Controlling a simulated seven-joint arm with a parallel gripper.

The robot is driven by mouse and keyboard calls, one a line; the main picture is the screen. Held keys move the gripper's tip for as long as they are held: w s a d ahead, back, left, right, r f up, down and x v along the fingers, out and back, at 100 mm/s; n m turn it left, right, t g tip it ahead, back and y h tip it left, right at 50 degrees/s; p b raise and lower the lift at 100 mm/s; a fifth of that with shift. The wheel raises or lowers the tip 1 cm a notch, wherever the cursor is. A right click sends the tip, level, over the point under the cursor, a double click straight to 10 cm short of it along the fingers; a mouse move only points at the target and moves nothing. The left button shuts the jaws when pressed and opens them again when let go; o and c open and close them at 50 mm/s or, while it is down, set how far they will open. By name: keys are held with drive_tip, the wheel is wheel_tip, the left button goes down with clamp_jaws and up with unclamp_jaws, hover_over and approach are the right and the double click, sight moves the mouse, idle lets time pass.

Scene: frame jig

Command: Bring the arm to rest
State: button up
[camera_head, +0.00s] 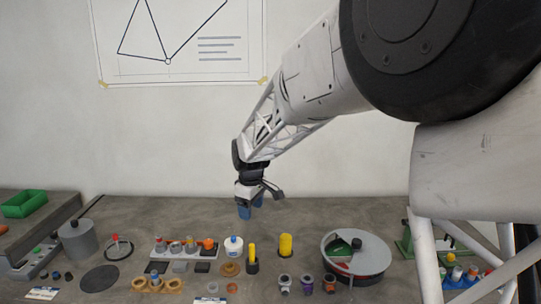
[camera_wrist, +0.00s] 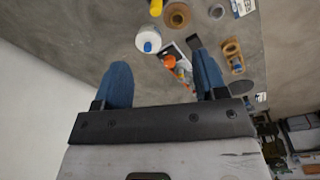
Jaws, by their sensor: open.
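My gripper (camera_head: 250,207) hangs in the air above the back of the grey worktop, in front of the pale wall. In the wrist view its two blue fingers (camera_wrist: 161,82) are wide apart with nothing between them. In the head view the fingertips stay clear of the objects on the table. My arm reaches in from the upper right.
Below my gripper stand a white bottle with a blue cap (camera_head: 233,246), a yellow cylinder (camera_head: 286,245) and a rack with several pegs (camera_head: 160,250). A round divided tray (camera_head: 372,274) is to the right. A grey cylinder (camera_head: 77,241) and green bin (camera_head: 24,204) are left.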

drive_tip(key=s+d+r+m+t, duration=0.1)
drive_tip(key=s+d+r+m, duration=0.25)
drive_tip(key=s+d, duration=0.55)
drive_tip(key=s+d+r+m, duration=0.35)
drive_tip(key=s+d, duration=0.35)
drive_tip(key=s, duration=0.4)
drive_tip(key=s+d+f+m, duration=0.1)
drive_tip(key=s+d+m, duration=0.2)
drive_tip(key=s, duration=0.8)
drive_tip(key=s+d+f+m, duration=0.1)
drive_tip(key=s+d, duration=0.4)
drive_tip(key=s, duration=0.5)
drive_tip(key=shift+s+d+f+m+t, duration=0.2)
drive_tip(key=shift+s+f+m+t, duration=0.2)
drive_tip(key=shift+m, duration=0.5)
